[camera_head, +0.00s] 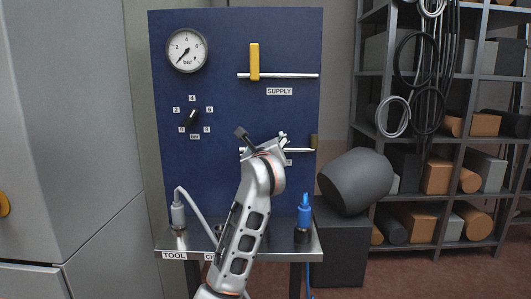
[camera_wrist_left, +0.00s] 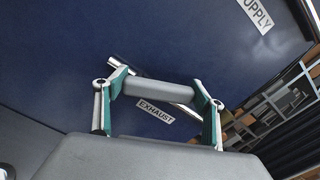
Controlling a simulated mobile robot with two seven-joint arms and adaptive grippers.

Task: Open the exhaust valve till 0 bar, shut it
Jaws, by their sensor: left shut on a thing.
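The blue panel (camera_head: 225,80) carries a round pressure gauge (camera_head: 187,50). Its needle points to the lower left, near the low end; the exact reading is too small to tell. The exhaust pipe (camera_head: 300,150) is partly hidden behind my left gripper (camera_head: 264,145). In the left wrist view my left gripper (camera_wrist_left: 160,92) is shut on a grey bar, the exhaust valve handle (camera_wrist_left: 160,91), which spans between its green pads. The pipe (camera_wrist_left: 185,93) runs diagonally behind it, above the EXHAUST label (camera_wrist_left: 156,111). My right gripper is not in view.
The supply valve's yellow handle (camera_head: 254,61) stands upright across its pipe. A pressure knob (camera_head: 191,118) sits below the gauge. A metal shelf (camera_head: 190,242) below holds a grey plug (camera_head: 178,213) and a blue connector (camera_head: 304,212). A large dark drum (camera_head: 355,180) and storage rack (camera_head: 440,140) stand right.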

